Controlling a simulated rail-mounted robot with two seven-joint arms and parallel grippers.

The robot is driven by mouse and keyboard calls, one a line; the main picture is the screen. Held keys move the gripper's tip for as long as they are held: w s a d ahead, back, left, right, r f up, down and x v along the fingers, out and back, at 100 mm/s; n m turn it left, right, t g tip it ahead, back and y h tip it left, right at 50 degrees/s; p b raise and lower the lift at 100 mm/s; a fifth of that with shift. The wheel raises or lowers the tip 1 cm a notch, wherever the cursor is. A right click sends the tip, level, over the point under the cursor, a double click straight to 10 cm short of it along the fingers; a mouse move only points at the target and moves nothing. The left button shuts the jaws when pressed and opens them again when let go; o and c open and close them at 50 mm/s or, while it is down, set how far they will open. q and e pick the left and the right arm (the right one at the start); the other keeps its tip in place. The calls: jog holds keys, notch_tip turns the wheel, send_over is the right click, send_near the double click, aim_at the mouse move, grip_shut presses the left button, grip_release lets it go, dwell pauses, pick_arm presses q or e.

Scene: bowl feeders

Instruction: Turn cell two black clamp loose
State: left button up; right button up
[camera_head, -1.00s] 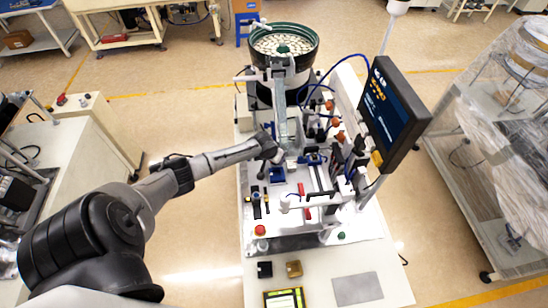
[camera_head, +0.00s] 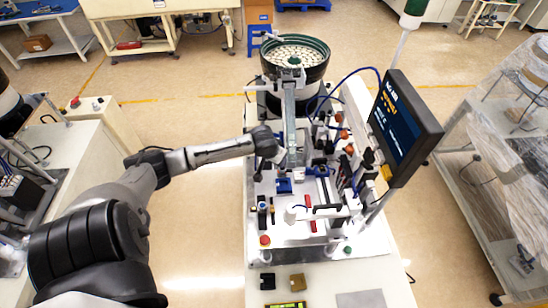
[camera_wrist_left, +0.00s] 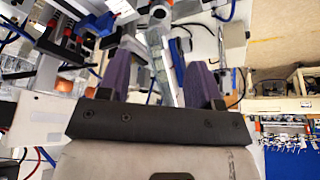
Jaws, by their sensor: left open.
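My left gripper (camera_head: 280,156) is over the left side of the machine, beside the chute under the bowl feeder. In the left wrist view its two purple fingers (camera_wrist_left: 160,80) are apart with nothing gripped; a pale rail (camera_wrist_left: 162,65) shows beyond the gap. A black bar-like part (camera_head: 326,209) lies on the machine's front plate, and black upright parts (camera_head: 348,168) stand on its right side. I cannot tell which of these is the black clamp. My right gripper is not in view.
The bowl feeder (camera_head: 296,60) stands at the back of the machine. A monitor (camera_head: 400,125) rises on the right. Red bars (camera_head: 310,214), a blue block (camera_head: 284,186) and a red button (camera_head: 265,240) are on the plate.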

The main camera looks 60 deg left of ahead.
pick_arm(q)
jog(key=shift+s+d+r, duration=0.1)
jog(key=shift+s+r, duration=0.15)
jog(key=shift+r, duration=0.4)
dwell(0.3)
